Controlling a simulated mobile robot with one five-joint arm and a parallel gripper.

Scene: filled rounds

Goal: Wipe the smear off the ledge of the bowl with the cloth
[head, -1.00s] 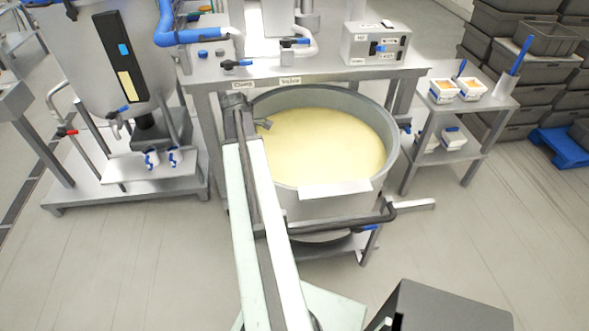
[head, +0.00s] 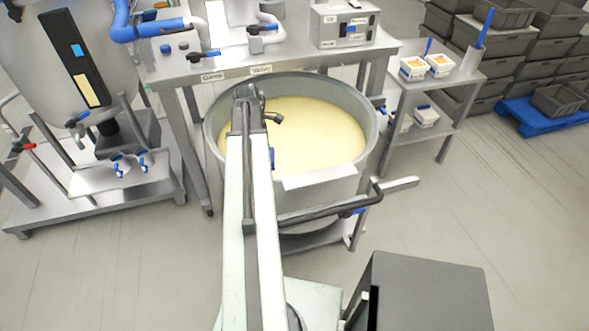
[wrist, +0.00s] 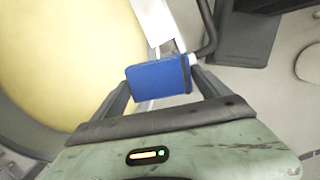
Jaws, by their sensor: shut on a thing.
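The bowl (head: 213,140) is a large round grey vat of pale yellow liquid, in the middle of the head view. Its ledge (head: 320,182) is a flat pale plate on the near rim; it also shows at the top of the wrist view (wrist: 152,18). My gripper (wrist: 160,76) is shut on the blue cloth (wrist: 157,78), a folded pad. In the wrist view the cloth overlaps the ledge's lower end; I cannot tell if they touch. In the head view my arm hides most of the gripper. I cannot make out the smear.
A dark bent handle (head: 335,208) runs along the bowl's near side. A steel bench (head: 270,66) with valves and a control box (head: 343,25) stands behind. A side shelf (head: 440,85) with small tubs is at right.

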